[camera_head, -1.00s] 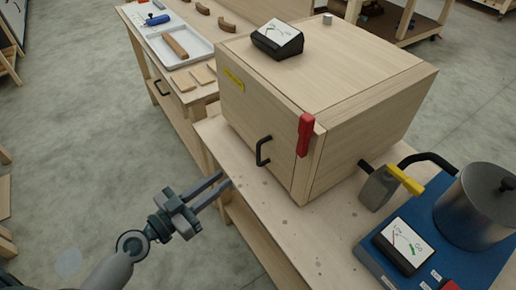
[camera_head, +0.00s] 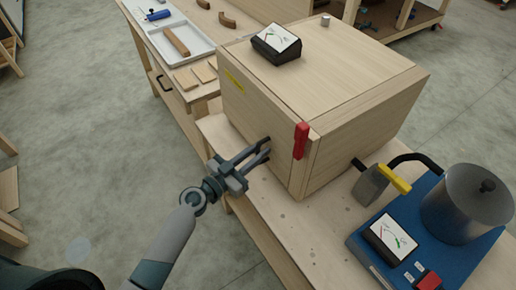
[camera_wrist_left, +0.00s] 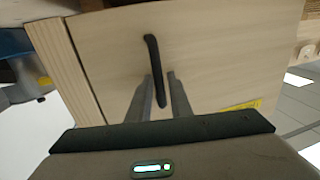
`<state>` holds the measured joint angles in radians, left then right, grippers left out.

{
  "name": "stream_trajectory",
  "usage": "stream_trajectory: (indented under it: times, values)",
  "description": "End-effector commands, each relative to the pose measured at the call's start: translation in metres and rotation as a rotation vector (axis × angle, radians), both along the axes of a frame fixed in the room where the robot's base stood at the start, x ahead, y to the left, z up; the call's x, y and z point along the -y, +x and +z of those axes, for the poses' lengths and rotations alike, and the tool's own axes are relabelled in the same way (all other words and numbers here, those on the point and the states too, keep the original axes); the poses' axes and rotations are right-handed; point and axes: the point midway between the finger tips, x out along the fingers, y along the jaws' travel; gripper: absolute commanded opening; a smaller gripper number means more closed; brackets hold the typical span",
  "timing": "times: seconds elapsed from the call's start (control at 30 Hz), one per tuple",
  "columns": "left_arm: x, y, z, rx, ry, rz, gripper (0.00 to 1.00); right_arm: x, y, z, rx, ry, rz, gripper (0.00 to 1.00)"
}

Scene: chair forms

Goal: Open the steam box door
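The steam box (camera_head: 335,75) is a pale wooden box on a bench, and its front door (camera_head: 245,103) looks closed. A red latch (camera_head: 301,141) hangs upright at the door's right edge. My left gripper (camera_head: 264,152) is open at the black door handle, which it largely hides in the head view. In the left wrist view, the handle (camera_wrist_left: 153,58) runs between the two fingertips (camera_wrist_left: 160,76). The fingers look apart, with no clear grip on it. My right gripper is not in view.
A gauge (camera_head: 276,43) sits on the box top. Right of the box are a yellow-handled valve (camera_head: 394,179), a black hose and a steel pot (camera_head: 466,205) on a blue base. A side bench with a white tray (camera_head: 150,29) stands behind left.

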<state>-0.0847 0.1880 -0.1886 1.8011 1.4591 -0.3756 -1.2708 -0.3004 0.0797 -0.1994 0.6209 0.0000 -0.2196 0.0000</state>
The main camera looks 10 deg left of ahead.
Motion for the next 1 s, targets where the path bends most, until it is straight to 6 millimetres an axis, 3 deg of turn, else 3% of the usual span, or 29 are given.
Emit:
stream_trajectory:
  times: [0.3,0.4,0.73,1.0]
  values:
    - [0.001,0.001,0.000,-0.001,-0.001,0.000,0.18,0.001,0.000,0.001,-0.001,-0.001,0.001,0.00]
    - [0.001,0.001,0.000,-0.001,-0.001,0.000,0.00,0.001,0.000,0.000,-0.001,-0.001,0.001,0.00]
    - [0.000,0.001,-0.001,0.001,0.001,-0.002,0.00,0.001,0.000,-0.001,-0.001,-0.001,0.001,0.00]
    - [-0.004,-0.002,-0.003,0.002,0.001,-0.018,0.00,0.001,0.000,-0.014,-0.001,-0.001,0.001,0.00]
